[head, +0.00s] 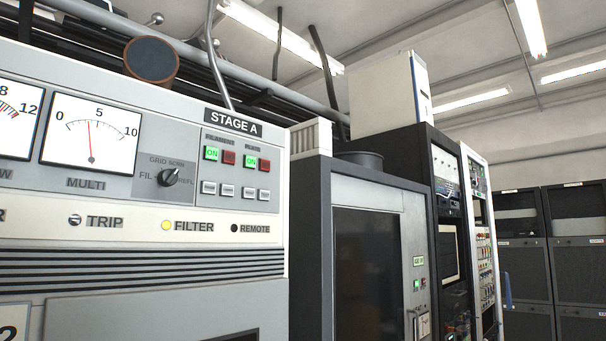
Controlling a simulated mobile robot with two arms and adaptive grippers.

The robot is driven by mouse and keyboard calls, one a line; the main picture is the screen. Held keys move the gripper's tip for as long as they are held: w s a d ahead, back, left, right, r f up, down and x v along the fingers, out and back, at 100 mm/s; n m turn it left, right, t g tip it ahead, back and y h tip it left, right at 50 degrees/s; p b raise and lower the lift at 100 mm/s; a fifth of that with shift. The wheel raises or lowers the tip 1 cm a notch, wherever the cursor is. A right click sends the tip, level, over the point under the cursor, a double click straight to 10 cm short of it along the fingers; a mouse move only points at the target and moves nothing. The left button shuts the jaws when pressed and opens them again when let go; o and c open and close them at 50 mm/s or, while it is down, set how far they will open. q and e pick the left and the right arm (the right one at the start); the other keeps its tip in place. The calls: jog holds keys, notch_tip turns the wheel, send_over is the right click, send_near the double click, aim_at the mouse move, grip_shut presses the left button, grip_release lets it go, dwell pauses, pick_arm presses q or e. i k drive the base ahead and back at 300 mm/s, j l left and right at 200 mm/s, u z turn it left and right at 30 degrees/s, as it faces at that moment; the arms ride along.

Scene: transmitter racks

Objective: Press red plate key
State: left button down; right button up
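The red plate key (264,164) is a small dark red square under the PLATE label on the STAGE A panel (252,217). It sits just right of the green plate ON key (250,161), which is lit. To the left, under the FILAMENT label, are a green ON key (212,153) and another red key (229,156). Several grey keys (228,190) lie in a row below. Neither of my grippers is in view.
A multi meter (90,131) and a grid screen knob (169,176) are left of the keys. A grey cabinet with a dark door (366,275) stands to the right, with dark racks (525,262) beyond. Pipes (180,45) run overhead.

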aim_at(265, 164)
jog(key=i+l, duration=0.1)
jog(key=l, duration=1.6)
